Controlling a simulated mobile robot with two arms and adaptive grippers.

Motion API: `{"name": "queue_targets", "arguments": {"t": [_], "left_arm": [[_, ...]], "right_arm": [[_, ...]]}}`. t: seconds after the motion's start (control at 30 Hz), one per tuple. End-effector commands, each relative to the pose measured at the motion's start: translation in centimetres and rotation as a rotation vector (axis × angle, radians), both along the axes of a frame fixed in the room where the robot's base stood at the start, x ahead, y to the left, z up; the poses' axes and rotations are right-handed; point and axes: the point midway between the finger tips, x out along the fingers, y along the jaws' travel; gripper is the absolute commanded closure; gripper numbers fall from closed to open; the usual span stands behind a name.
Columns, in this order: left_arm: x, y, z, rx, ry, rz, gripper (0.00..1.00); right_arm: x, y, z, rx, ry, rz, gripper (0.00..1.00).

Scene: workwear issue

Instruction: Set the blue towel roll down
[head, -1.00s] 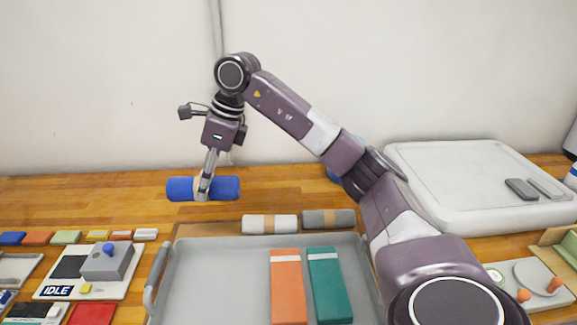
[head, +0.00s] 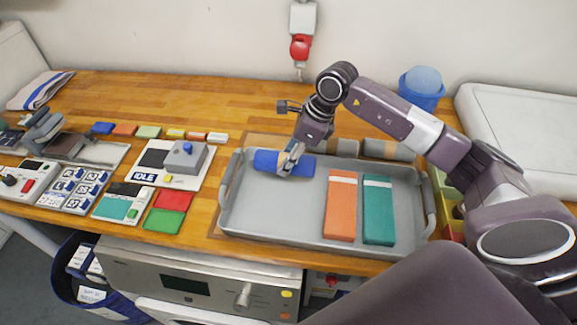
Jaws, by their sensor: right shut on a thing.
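The blue towel roll (head: 268,161) is at the back left of the grey tray (head: 285,231), near its rear wall. My right gripper (head: 291,163) is shut on the roll near its right end. I cannot tell whether the roll touches the tray floor. An orange folded cloth (head: 341,207) and a green folded cloth (head: 378,212) lie in the right half of the tray. My left gripper is not in view.
A blue cup (head: 421,90) stands behind my arm. The tray's left front is clear.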

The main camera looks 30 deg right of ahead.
Motion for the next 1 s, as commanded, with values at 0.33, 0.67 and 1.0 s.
{"name": "queue_targets", "arguments": {"t": [0.33,0.67,1.0], "left_arm": [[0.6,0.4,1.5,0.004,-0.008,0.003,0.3],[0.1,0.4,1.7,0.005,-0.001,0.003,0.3],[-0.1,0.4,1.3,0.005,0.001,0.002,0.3]], "right_arm": [[0.0,0.1,-3.9,0.002,0.003,-0.001,0.88],[0.1,0.0,-5.5,-0.001,-0.002,0.0,0.88],[0.1,0.0,-5.8,-0.001,-0.001,0.0,0.47]]}}
